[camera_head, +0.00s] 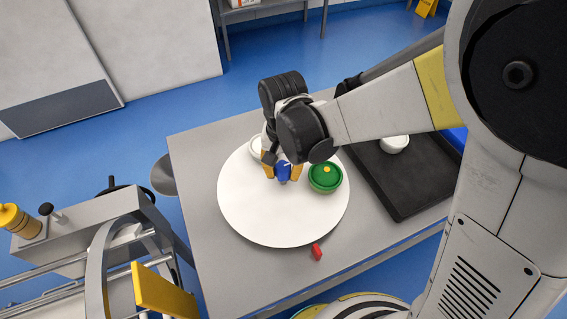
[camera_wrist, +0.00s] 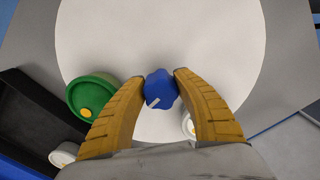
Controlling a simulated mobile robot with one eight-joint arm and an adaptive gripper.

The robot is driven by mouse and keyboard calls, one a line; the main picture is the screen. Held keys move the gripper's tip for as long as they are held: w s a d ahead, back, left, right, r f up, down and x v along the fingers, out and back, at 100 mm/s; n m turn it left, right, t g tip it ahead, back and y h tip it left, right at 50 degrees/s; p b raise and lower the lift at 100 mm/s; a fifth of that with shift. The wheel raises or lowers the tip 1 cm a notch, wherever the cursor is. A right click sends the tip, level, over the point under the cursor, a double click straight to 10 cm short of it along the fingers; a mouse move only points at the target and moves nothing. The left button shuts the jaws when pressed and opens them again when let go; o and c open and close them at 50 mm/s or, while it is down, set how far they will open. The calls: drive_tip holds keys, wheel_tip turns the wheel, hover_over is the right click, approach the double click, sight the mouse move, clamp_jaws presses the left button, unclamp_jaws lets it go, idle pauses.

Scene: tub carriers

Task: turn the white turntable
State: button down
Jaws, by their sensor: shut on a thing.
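The white turntable (camera_head: 270,215) is a large round disc on a grey table. At its centre stands a blue knob (camera_head: 283,172) with a white mark. My gripper (camera_head: 283,170) has its yellow fingers shut on the knob, one on each side. In the wrist view the knob (camera_wrist: 160,90) sits between the fingertips, its white mark toward the lower left. A green-lidded tub (camera_head: 326,177) with a yellow button stands on the disc right of my gripper. A white tub (camera_head: 256,146) stands on it at the back left, partly hidden behind my gripper.
A small red pointer (camera_head: 317,252) lies on the table by the disc's front edge. A black tray (camera_head: 400,195) with a white tub (camera_head: 394,144) stands to the right. A grey cart (camera_head: 80,232) is at the left. Bare table (camera_head: 205,165) shows left of the disc.

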drive_tip(key=shift+a+m, duration=0.1)
drive_tip(key=shift+m, duration=3.1)
drive_tip(key=shift+m+b, duration=0.45)
drive_tip(key=shift+m, duration=2.85)
drive_tip(key=c, duration=0.9)
unclamp_jaws()
drive_tip(key=shift+w, duration=0.1)
wheel_tip(320, 180, up, 12)
